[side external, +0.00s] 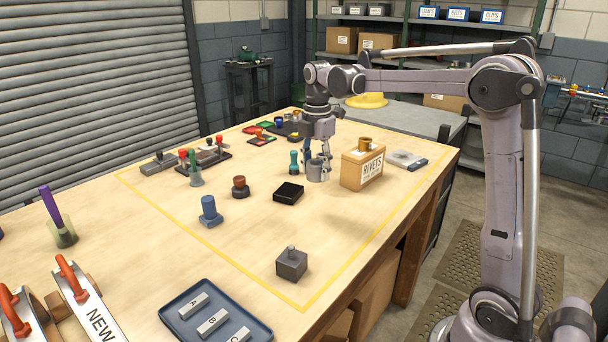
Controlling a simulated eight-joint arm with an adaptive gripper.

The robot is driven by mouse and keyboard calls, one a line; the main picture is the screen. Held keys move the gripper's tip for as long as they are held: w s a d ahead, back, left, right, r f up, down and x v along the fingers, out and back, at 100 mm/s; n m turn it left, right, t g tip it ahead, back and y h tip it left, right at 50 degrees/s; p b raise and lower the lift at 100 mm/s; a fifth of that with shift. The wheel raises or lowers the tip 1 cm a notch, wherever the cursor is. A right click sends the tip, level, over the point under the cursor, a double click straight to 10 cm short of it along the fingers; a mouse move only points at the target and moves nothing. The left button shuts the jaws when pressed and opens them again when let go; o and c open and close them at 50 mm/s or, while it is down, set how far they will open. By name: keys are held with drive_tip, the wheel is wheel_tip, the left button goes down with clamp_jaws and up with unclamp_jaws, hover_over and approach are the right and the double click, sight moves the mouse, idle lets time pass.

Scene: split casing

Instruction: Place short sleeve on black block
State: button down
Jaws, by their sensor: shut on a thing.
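A short grey hollow sleeve (315,173) stands upright between the fingers of my gripper (316,161). My gripper points down and is shut on the sleeve. The sleeve is at or very near the tabletop; I cannot tell whether it touches the wood. The black block (288,193) lies flat on the table, in front and to the left of the sleeve and apart from it. The top of the block looks bare.
A RIVETS box (361,170) with a brass ring on top (365,144) stands close on the right. A teal peg (294,162) is close on the left. A brown stamp (240,187), blue piece (210,211) and grey block with knob (291,263) stand nearby. The front centre is clear.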

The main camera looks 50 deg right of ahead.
drive_tip(key=w+d+r+n, duration=0.1)
drive_tip(key=w+d+r, duration=0.15)
drive_tip(key=d, duration=0.75)
hover_over(288, 189)
wheel_tip(288, 189, down, 7)
drive_tip(key=shift+s+f, duration=0.1)
drive_tip(key=shift+s, duration=0.05)
drive_tip(key=shift+f, duration=2)
drive_tip(key=shift+f, duration=0.1)
drive_tip(key=c, duration=0.7)
unclamp_jaws()
